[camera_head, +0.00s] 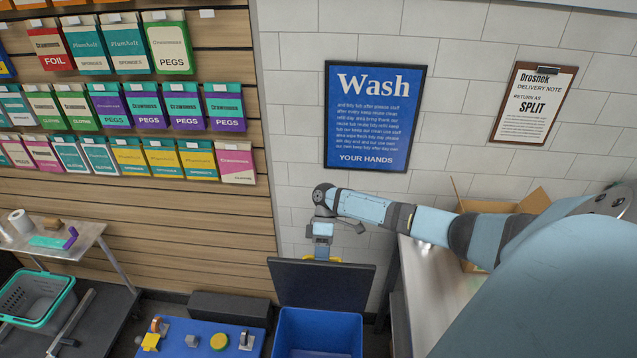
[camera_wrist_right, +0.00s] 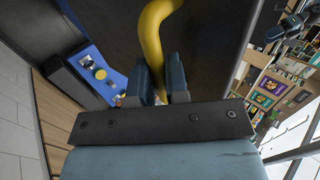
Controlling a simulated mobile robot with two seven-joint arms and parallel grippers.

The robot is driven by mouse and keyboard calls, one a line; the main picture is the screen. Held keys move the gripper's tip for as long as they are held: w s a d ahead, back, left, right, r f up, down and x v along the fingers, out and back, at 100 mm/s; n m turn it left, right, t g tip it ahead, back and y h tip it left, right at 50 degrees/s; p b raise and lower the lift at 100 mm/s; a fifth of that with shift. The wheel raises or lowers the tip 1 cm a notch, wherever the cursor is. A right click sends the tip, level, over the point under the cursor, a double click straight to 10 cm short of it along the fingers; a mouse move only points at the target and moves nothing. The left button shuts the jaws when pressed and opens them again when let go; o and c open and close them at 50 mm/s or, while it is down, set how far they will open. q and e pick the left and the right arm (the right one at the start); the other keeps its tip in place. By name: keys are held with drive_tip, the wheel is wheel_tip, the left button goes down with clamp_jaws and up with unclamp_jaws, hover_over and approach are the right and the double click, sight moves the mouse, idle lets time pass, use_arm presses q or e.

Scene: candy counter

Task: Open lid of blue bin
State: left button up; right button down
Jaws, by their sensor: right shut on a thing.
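The blue bin (camera_head: 318,333) stands at the bottom centre of the head view, against the tiled wall. Its dark lid (camera_head: 320,287) is raised at the back of the bin, and the bin's opening shows in front of it. My right gripper (camera_head: 321,252) is behind the lid's top edge, shut on the yellow handle (camera_head: 338,260). In the right wrist view the curved yellow handle (camera_wrist_right: 155,38) runs between the two fingers (camera_wrist_right: 163,85), with the dark lid (camera_wrist_right: 215,45) behind it. The fingertips are partly hidden. My left gripper is not in view.
A blue surface with small items (camera_head: 200,338) lies left of the bin. A metal counter (camera_head: 430,285) with an open cardboard box (camera_head: 530,200) is at the right. A green-rimmed basket (camera_head: 38,300) and a slatted packet wall (camera_head: 130,220) are at the left.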

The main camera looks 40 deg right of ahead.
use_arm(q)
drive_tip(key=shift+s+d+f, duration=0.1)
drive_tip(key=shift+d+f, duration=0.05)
use_arm(e)
drive_tip(key=shift+s+f, duration=0.25)
drive_tip(key=shift+f, duration=0.25)
drive_tip(key=c, duration=1.3)
unclamp_jaws()
drive_tip(key=shift+o, duration=0.9)
drive_tip(key=shift+w+d+f, duration=0.1)
drive_tip(key=shift+w+d, duration=0.1)
drive_tip(key=shift+w, duration=0.05)
use_arm(q)
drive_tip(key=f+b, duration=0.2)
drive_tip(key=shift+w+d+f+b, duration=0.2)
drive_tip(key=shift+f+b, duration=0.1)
drive_tip(key=shift+b, duration=0.05)
use_arm(e)
drive_tip(key=v, duration=1.4)
drive_tip(key=shift+w, duration=0.1)
